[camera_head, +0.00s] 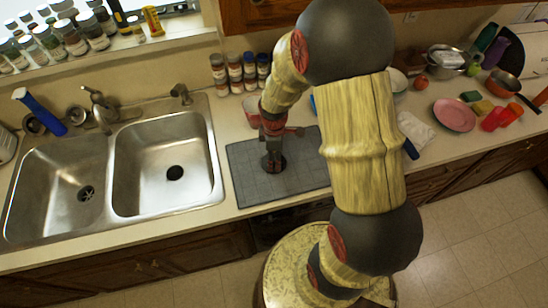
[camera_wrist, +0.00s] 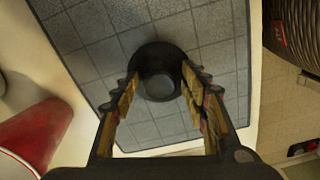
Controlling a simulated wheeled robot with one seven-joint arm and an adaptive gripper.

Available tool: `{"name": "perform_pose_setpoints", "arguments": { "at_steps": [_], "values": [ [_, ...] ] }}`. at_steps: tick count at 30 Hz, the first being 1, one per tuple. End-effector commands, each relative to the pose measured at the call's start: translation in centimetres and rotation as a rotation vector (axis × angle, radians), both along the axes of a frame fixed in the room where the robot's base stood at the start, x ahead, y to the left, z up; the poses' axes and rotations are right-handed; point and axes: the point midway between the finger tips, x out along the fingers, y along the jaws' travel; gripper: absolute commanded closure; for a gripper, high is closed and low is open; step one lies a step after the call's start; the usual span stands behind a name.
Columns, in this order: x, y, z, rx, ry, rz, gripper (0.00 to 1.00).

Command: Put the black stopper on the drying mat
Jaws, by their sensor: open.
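The black stopper (camera_wrist: 157,55) is a dark round ring with a grey centre. In the wrist view it appears to stand on the grey tiled drying mat (camera_wrist: 95,35). In the head view the mat (camera_head: 243,178) lies on the counter right of the sink, and the stopper (camera_head: 274,164) shows as a small dark shape on it, partly hidden. My gripper (camera_wrist: 160,85) is open, with a fingertip on either side of the stopper. Whether the fingertips touch it I cannot tell. In the head view my gripper (camera_head: 272,148) is above the mat, and my arm hides the mat's right part.
A double sink (camera_head: 168,140) lies left of the mat. A red cup (camera_wrist: 35,135) stands close by on the left in the wrist view. Spice jars (camera_head: 235,72) stand behind the mat. A pink plate (camera_head: 454,114) and other clutter are at the right. The mat's left part is clear.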

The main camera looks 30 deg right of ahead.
Motion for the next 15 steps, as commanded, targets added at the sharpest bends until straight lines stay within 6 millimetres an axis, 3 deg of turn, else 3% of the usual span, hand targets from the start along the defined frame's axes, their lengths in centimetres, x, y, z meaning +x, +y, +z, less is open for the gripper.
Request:
{"name": "perform_pose_setpoints", "arguments": {
  "at_steps": [5, 15],
  "values": [
    [0.1, 0.0, 1.9, -0.001, -0.004, 0.0, 0.55],
    [0.1, 0.0, 8.8, -0.001, -0.004, 0.0, 0.55]
  ]
}}
